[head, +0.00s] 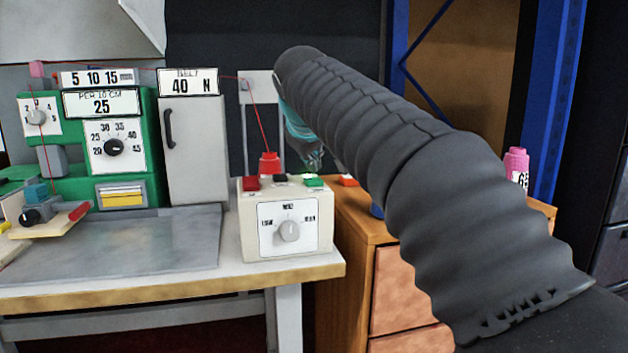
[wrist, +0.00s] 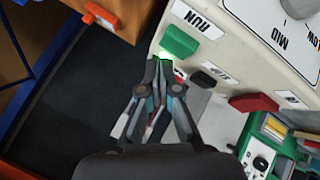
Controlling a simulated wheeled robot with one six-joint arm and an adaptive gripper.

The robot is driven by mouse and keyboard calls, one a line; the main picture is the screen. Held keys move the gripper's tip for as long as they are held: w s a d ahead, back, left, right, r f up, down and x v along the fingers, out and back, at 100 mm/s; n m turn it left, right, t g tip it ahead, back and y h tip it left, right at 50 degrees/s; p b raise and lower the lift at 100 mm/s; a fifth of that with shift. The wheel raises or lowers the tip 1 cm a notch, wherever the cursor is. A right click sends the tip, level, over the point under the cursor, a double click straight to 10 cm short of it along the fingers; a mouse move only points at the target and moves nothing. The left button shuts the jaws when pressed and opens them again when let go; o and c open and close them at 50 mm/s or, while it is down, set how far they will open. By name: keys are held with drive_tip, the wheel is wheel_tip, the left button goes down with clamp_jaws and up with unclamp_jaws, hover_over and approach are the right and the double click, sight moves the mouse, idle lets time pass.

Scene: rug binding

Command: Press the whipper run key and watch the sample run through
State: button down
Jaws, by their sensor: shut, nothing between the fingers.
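The green run key (head: 313,182) sits on top of the pale control box (head: 250,225), at its right end. In the wrist view the green key (wrist: 180,40) is beside the RUN label (wrist: 197,21). My gripper (wrist: 160,68) is shut and empty, its tips close below that key beside a glowing green spot. I cannot tell whether they touch. In the head view my gripper (head: 314,158) is just above the box's right end, partly hidden by my arm. The green whipper machine (head: 76,175) stands at left. A tan piece with a red end (head: 55,222) lies before it; I cannot tell if it is the sample.
A black key (head: 281,178) and red key (head: 251,183) share the box top; a dial (head: 289,231) is on its front. A red thread cone (head: 269,163) stands behind. A wooden cabinet (head: 385,290) with an orange-red item (head: 347,181) on it is at right.

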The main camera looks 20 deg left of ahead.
drive_tip(key=shift+f, duration=0.15)
drive_tip(key=shift+f, duration=0.25)
